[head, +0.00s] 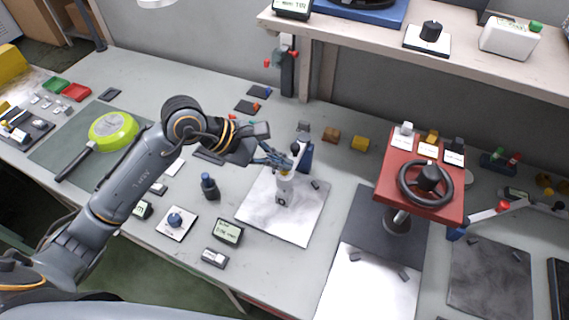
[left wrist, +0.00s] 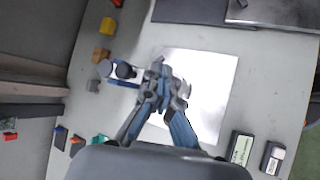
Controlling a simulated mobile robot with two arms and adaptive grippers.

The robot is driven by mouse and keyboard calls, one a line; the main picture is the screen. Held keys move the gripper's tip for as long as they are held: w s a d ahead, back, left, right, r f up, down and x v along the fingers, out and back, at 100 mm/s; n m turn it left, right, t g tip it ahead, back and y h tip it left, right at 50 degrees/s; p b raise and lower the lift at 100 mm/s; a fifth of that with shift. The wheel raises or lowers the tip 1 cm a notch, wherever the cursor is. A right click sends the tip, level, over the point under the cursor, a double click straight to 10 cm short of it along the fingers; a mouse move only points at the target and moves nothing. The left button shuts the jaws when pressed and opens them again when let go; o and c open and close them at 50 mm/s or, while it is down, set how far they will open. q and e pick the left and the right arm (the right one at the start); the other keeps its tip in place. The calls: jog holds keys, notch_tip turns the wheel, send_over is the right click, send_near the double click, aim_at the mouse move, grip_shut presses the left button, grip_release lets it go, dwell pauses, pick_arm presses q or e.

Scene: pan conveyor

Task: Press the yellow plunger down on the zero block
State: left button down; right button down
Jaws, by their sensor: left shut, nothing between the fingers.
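A small press stand with a dark blue column (head: 305,155) stands at the back of a white plate (head: 262,205) in the head view. A light grey block (head: 283,190) with a dark mark, apparently the zero block, stands on the plate below. My left gripper (head: 288,163) is shut and empty, its fingertips close beside the stand; I cannot tell whether they touch it. In the left wrist view, my fingers (left wrist: 163,80) meet over the white plate (left wrist: 210,85) and hide the block.
A dark blue bottle-like object (head: 209,187) and a small display (head: 228,231) stand left of the plate. A red stand with a black handwheel (head: 425,183) is at the right. Wooden and yellow blocks (head: 360,143) lie behind. A shelf (head: 395,50) overhangs the back.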

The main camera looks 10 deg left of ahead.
pick_arm(q)
jog(key=shift+s+f+b, duration=0.25)
jog(key=shift+f+b, duration=0.1)
jog(key=shift+f, duration=0.25)
dwell(0.5)
jog(key=shift+w+r+p, duration=0.2)
jog(key=shift+r+p, duration=0.15)
jog(key=shift+r, duration=0.3)
jog(key=shift+w+r+p, duration=0.15)
jog(key=shift+r+p, duration=0.15)
jog(key=shift+r, duration=0.85)
notch_tip(320, 180, up, 5)
jog(key=shift+f+p, duration=0.1)
jog(key=shift+p, duration=1.15)
jog(key=shift+a, duration=0.1)
